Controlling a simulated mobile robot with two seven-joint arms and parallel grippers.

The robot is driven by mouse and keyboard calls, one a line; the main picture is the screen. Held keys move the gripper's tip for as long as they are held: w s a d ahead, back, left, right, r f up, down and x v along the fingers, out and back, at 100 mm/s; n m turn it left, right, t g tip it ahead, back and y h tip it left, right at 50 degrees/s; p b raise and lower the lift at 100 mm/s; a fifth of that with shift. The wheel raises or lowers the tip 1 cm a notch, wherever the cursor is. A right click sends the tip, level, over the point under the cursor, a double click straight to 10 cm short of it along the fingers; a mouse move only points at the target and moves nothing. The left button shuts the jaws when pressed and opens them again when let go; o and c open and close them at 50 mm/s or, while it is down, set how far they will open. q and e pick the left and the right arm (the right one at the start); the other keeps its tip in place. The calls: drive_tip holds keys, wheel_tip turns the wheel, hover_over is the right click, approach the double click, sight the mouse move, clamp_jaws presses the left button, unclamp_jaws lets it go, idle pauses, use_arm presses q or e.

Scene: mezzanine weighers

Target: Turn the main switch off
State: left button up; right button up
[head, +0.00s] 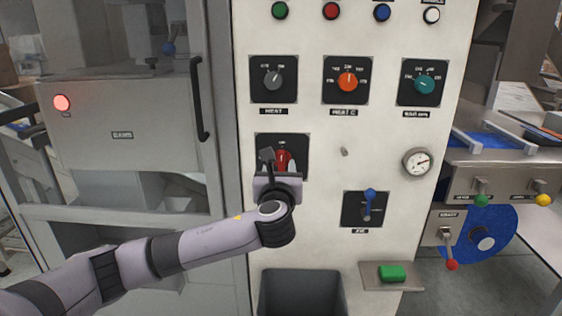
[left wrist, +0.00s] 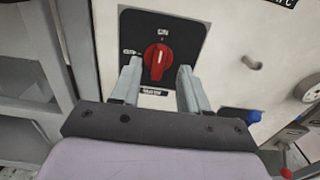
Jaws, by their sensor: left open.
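The main switch is a red rotary knob (head: 283,159) on a black square plate (head: 299,141) on the pale panel. In the left wrist view the red knob (left wrist: 158,62) stands upright, its mark toward the upper label, which seems to read ON; another label is at its left. My left gripper (head: 278,160) is open in front of the plate. In the left wrist view its fingers (left wrist: 160,72) are on either side of the knob's lower part, with gaps showing; contact cannot be made out. In the head view the gripper partly hides the knob. My right gripper is out of view.
Above are grey (head: 273,80), orange (head: 347,81) and teal (head: 424,84) knobs. A blue-tipped lever (head: 369,194), a small peg (head: 344,151) and a gauge (head: 417,162) are to the right. A grey bin (head: 302,290) is below. A door handle (head: 199,100) projects at the left.

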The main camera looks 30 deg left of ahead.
sight(281, 156)
use_arm(q)
drive_tip(key=shift+x, duration=2.95)
drive_tip(key=shift+d, duration=0.1)
clamp_jaws()
